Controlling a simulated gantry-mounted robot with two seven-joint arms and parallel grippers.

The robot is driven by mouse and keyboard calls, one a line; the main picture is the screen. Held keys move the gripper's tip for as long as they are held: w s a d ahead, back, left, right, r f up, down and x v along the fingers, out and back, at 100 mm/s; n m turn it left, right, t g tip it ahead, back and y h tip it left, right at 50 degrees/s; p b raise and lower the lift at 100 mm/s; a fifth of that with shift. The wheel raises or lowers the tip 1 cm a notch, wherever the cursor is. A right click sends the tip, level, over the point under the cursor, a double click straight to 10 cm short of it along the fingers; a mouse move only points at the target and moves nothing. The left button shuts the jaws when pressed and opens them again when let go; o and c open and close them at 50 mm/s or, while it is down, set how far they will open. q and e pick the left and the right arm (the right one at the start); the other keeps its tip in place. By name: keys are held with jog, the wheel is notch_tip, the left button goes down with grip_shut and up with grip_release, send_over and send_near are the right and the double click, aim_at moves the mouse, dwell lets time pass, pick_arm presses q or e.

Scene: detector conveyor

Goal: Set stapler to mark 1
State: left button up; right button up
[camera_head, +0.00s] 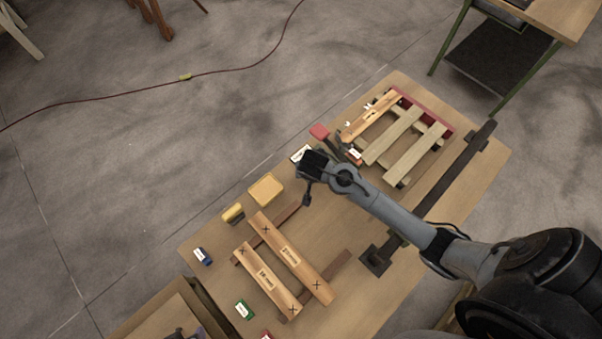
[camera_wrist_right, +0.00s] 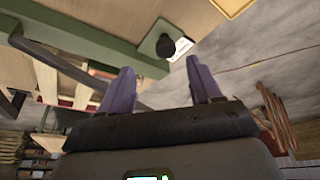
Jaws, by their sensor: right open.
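My right gripper (camera_head: 308,184) is above the middle of the table's far edge in the head view. Its two purple-grey fingers stand apart and empty in the right wrist view (camera_wrist_right: 161,82). I cannot make out a stapler for certain. Two planks with X marks and printed text, one upper (camera_head: 290,254) and one lower (camera_head: 265,281), lie across dark rails at the left of the table. I cannot read which mark is 1. A white label card (camera_head: 300,152) is partly hidden by the gripper. In the wrist view a black round thing (camera_wrist_right: 165,46) lies beside a white label (camera_wrist_right: 181,49).
A pallet-like slatted frame (camera_head: 406,133) and a long dark bar (camera_head: 460,165) occupy the right.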

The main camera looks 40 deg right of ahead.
jog(key=x, duration=0.3)
jog(key=w+x, duration=0.1)
jog(key=x, duration=0.6)
jog(key=shift+w+d+r, duration=0.25)
jog(key=shift+w+d, duration=0.05)
jog(key=shift+w, duration=0.05)
grip_shut()
